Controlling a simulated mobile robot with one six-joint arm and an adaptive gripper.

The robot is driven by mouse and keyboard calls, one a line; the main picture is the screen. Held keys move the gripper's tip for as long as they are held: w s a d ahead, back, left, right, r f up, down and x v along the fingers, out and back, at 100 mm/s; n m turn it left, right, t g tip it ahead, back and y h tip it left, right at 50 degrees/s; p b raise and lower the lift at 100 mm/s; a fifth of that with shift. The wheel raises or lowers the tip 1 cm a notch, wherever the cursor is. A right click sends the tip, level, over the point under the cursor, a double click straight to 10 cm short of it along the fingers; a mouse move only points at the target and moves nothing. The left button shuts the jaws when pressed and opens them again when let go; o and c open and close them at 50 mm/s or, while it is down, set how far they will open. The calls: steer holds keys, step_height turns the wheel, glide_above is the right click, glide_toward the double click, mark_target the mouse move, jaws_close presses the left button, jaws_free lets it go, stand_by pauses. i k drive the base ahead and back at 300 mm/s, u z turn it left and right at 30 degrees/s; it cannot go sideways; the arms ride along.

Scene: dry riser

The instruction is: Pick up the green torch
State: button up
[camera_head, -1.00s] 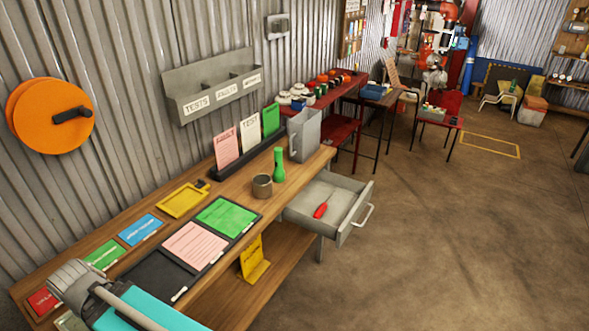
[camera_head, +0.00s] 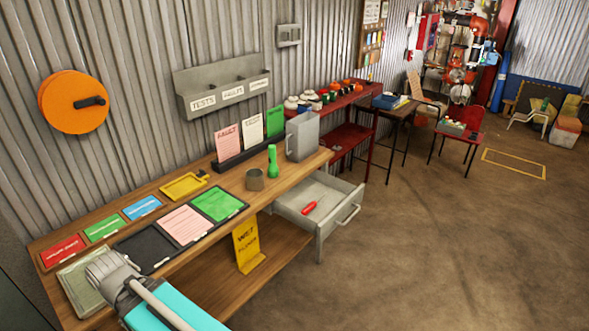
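The green torch (camera_head: 272,161) stands upright on the wooden bench (camera_head: 232,179), near its right end. A grey-brown cup (camera_head: 255,180) stands just to its left, and a grey box file (camera_head: 302,137) stands behind it to the right. Part of my arm, grey with a teal section, shows at the bottom left over the near end of the bench. My gripper's fingers cannot be made out, and nothing of mine is near the torch.
An open drawer (camera_head: 333,205) with a red-handled tool (camera_head: 309,208) juts out below the bench's right end. A yellow wet-floor sign (camera_head: 247,245) stands on the lower shelf. Coloured cards and trays cover the bench's left half. The floor (camera_head: 420,260) to the right is clear.

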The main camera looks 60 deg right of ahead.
mark_target(272, 171)
steer(key=k, duration=1.2)
steer(key=z, duration=1.9)
steer(key=i, duration=1.5)
steer(key=z, duration=0.05)
